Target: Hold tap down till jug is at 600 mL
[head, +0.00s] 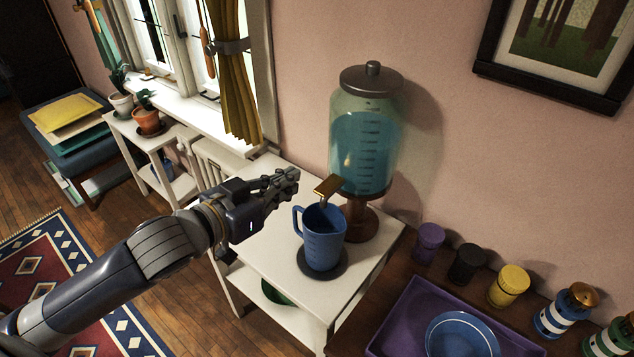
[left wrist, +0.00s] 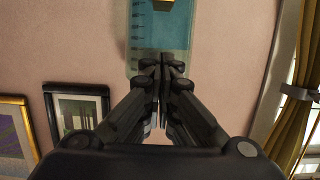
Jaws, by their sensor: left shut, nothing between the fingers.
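The glass drink dispenser (head: 367,130) holds blue liquid and stands on a wooden base on the white table (head: 267,245). Its brass tap lever (head: 328,186) sticks out toward the left, above the blue jug (head: 323,238). The jug stands upright on a dark round mat (head: 322,263) under the tap; its liquid level cannot be seen. My left gripper (head: 292,176) is shut and empty, left of the tap lever and apart from it. In the left wrist view, its closed fingers (left wrist: 163,64) point toward the dispenser (left wrist: 143,40), with the lever (left wrist: 180,3) at the top edge. My right gripper is not in view.
A purple tray (head: 400,318) with a blue plate sits on the brown surface at lower right, with several jars (head: 508,287) behind it. The table's front left part is clear.

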